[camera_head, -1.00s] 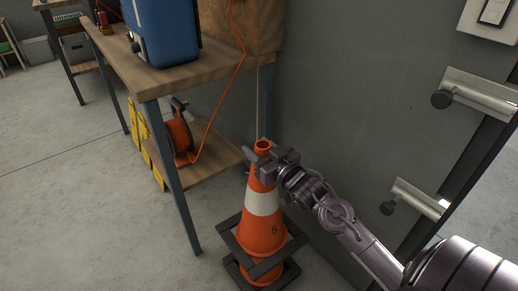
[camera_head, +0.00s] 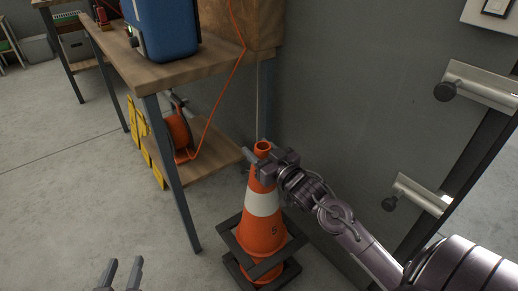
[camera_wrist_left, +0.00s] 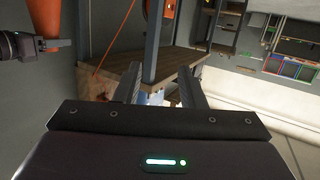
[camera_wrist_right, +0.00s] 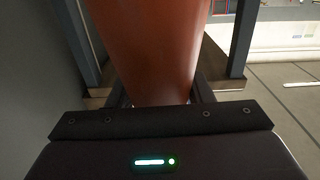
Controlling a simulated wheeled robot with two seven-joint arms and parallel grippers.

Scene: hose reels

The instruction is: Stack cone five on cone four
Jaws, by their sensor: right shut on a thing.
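Whether cone five is fully seated cannot be told. My left gripper (camera_head: 121,275) is open and empty at the bottom edge, well left of the cones; its fingers also show in the left wrist view (camera_wrist_left: 160,88).
A wooden workbench (camera_head: 200,68) with a blue box (camera_head: 165,28) stands left of the cones. Its lower shelf (camera_head: 205,172) holds an orange hose reel (camera_head: 178,135). Yellow objects (camera_head: 152,165) stand beside it. Wall brackets (camera_head: 420,195) are at right. The front-left floor is clear.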

